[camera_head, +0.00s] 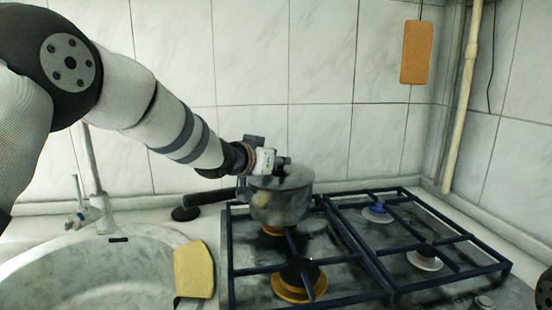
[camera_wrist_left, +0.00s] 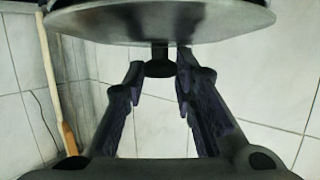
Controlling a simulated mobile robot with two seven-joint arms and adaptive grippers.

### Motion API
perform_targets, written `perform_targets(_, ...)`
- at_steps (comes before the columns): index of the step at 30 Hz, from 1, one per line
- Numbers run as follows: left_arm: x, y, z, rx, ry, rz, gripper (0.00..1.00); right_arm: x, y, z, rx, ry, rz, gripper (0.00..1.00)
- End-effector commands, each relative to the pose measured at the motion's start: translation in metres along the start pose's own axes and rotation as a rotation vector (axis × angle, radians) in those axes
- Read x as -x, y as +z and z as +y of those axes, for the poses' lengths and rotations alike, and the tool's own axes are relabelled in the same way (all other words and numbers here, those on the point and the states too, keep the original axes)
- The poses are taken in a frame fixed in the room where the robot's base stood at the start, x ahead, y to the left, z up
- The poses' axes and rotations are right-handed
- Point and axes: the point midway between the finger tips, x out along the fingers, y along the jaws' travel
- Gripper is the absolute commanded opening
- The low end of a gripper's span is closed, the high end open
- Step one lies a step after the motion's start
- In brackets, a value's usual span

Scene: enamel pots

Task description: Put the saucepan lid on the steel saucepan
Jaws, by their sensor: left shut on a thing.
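The steel saucepan (camera_head: 280,208) stands on the back left burner of the hob, its black handle (camera_head: 208,197) pointing left. The grey saucepan lid (camera_head: 295,179) is at the top of the saucepan, roughly level and over its mouth. I cannot tell whether it rests on the rim or hovers just above. My left gripper (camera_head: 283,162) is above the lid. In the left wrist view, the lid (camera_wrist_left: 160,28) fills the top and its dark knob (camera_wrist_left: 159,66) is between the fingers of my left gripper (camera_wrist_left: 160,70), which is shut on it.
Dark pan supports (camera_head: 345,235) cover the hob, with empty burners in front (camera_head: 299,281) and to the right (camera_head: 377,212). A round sink (camera_head: 85,275) and a yellow cloth (camera_head: 194,270) are at left. The tiled wall (camera_head: 320,60) stands close behind the saucepan.

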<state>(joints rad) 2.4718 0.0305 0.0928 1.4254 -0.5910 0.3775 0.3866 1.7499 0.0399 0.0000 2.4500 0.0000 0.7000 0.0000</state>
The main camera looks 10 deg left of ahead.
Motion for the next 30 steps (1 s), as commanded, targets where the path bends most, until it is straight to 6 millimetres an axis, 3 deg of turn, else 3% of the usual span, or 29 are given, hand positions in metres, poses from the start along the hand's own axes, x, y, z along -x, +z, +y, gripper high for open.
perform_targets(1,-0.001,0.005,0.0,0.0,0.0,-0.01,0.0,-0.001,0.001,0.0,0.0,0.0,-0.002,0.4)
perform_targets(2,-0.001,0.005,0.0,0.0,0.0,-0.011,0.32,-0.001,0.001,0.0,0.0,0.0,-0.003,0.4)
perform_targets(4,-0.001,0.006,0.0,0.0,0.0,-0.011,0.48,-0.001,0.001,0.0,0.0,0.0,-0.003,0.4)
perform_targets(13,-0.001,0.007,0.0,0.001,-0.001,-0.014,0.48,-0.001,0.001,0.0,0.0,0.0,-0.003,0.4)
perform_targets(16,0.007,0.006,-0.001,0.002,-0.001,-0.013,0.48,-0.001,0.001,0.0,0.0,0.0,-0.003,0.4)
perform_targets(24,0.079,0.002,0.0,0.002,0.0,-0.006,0.48,-0.001,0.0,0.0,0.0,0.0,-0.002,0.4)
perform_targets(30,0.113,0.002,0.001,0.0,0.001,-0.005,0.48,-0.001,0.001,0.0,0.0,0.0,-0.002,0.4)
